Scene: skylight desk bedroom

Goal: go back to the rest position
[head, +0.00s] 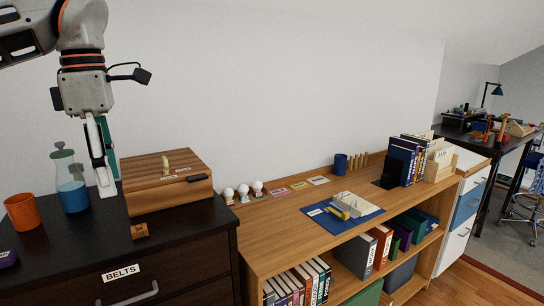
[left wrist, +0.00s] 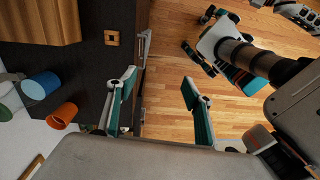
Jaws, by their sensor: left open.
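My left gripper (head: 101,170) hangs fingers down in front of the wall, over the dark dresser (head: 190,250), left of the wooden box (head: 168,187). In the left wrist view, the left gripper (left wrist: 158,85) has its two teal-lined fingers wide apart with nothing between them. Dresser front and wood floor show beyond the fingers.
An orange cup (head: 22,212) and a glass bottle with blue contents (head: 72,190) stand left of the gripper. A small wooden block (head: 140,230) lies at the dresser's front.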

